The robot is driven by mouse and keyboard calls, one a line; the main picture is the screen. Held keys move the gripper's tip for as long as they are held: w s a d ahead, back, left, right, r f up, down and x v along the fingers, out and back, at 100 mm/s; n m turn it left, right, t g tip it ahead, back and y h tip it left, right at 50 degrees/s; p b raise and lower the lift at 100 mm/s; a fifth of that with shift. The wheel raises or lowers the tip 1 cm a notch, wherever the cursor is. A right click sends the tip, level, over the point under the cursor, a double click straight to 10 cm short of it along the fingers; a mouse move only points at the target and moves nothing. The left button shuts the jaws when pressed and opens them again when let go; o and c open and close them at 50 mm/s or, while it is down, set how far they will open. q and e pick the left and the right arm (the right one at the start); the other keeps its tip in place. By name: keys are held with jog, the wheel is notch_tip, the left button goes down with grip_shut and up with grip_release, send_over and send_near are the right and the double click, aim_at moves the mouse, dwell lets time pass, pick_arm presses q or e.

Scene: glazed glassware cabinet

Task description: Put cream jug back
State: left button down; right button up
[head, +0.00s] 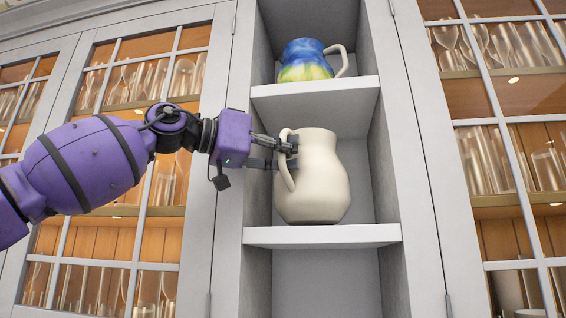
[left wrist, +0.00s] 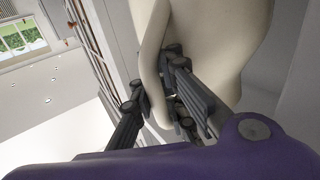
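The cream jug (head: 321,178) is upright on the middle shelf (head: 322,235) of the open cabinet bay, its handle facing left. My left gripper (head: 287,154) reaches in from the left at the handle. In the left wrist view the jug's pale body (left wrist: 215,45) fills the upper right. The handle runs between the dark fingers of my left gripper (left wrist: 154,85), with a finger close on each side; they look shut on it. The jug's base appears to rest on the shelf, but any small gap is hard to see. My right gripper is not in view.
A blue, green and yellow jug (head: 305,61) stands on the shelf above (head: 316,91). Glazed doors with glassware flank the bay on the left (head: 135,180) and right (head: 500,130). The bay's side walls are close around the jug. The compartment below (head: 325,285) looks empty.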

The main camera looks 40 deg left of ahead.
pick_arm(q)
jog(key=shift+w+a+f, duration=0.15)
jog(key=shift+w+f, duration=0.25)
jog(key=shift+w, duration=0.25)
jog(key=shift+w+a, duration=0.1)
jog(key=shift+w, duration=0.25)
jog(key=shift+s, duration=0.1)
jog(key=shift+s+r, duration=0.1)
jog(key=shift+s, duration=0.05)
jog(key=shift+d, duration=0.3)
jog(key=c, duration=2.4)
grip_release()
jog(key=shift+f, duration=0.2)
jog(key=o, duration=0.6)
jog(key=shift+a, duration=0.1)
jog(key=shift+o, duration=0.3)
jog(key=p+v, duration=0.2)
jog(key=v, duration=1)
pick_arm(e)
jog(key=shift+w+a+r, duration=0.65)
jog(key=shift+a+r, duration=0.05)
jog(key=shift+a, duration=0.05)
